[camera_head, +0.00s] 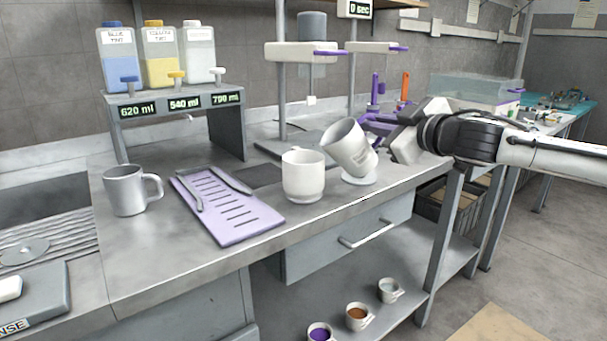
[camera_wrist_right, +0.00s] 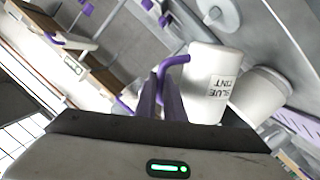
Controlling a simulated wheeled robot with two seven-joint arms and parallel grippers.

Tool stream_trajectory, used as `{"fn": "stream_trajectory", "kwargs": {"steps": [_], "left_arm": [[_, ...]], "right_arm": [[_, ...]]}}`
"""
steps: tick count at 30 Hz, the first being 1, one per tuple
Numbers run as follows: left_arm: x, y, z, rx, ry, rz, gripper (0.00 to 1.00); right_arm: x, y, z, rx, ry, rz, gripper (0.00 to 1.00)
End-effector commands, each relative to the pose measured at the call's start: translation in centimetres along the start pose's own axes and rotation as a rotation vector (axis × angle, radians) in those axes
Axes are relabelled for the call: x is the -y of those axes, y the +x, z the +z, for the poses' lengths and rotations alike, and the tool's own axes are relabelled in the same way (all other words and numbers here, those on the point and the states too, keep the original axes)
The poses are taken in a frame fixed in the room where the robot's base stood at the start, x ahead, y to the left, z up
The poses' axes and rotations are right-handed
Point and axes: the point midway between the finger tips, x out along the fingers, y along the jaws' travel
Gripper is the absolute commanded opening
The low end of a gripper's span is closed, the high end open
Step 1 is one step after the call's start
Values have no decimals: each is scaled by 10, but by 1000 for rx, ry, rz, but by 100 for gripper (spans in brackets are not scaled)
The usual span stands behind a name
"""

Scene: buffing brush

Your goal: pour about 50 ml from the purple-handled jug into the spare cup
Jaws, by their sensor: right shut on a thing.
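The purple-handled jug (camera_head: 348,148) is white and tilted, with its mouth toward the upper left. In the right wrist view the jug (camera_wrist_right: 208,85) shows a BLUE TINT label and its purple handle (camera_wrist_right: 176,62). My right gripper (camera_head: 382,130) is shut on that handle, its purple fingers (camera_wrist_right: 168,95) around it. An upright white cup (camera_head: 302,175), likely the spare cup, stands on the bench just left of the jug; a white cup also shows beside the jug in the wrist view (camera_wrist_right: 260,95). No stream of liquid is visible, and the contents are hidden. My left gripper is out of view.
A grey mug (camera_head: 126,190) and a purple slotted tray (camera_head: 245,226) lie to the left. A white disc (camera_head: 358,179) is below the jug. A stand (camera_head: 282,90) and a rack of tint bottles (camera_head: 160,98) are behind. Several small cups sit on the lower shelf.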

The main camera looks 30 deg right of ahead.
Motion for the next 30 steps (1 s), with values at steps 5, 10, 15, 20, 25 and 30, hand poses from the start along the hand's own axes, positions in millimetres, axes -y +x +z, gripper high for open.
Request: {"fn": "stream_trajectory", "kwargs": {"steps": [5,10,15,20,25,30], "left_arm": [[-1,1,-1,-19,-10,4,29],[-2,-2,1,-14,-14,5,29],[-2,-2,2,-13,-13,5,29],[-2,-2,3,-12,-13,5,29],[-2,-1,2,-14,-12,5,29],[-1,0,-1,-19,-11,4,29]], "right_arm": [[-2,0,5,-8,31,1,0],[-2,0,5,-8,34,1,0],[-2,0,4,-8,34,0,0],[-2,0,4,-8,33,0,0],[-2,0,4,-8,33,0,0],[-2,0,5,-8,33,0,0]]}}
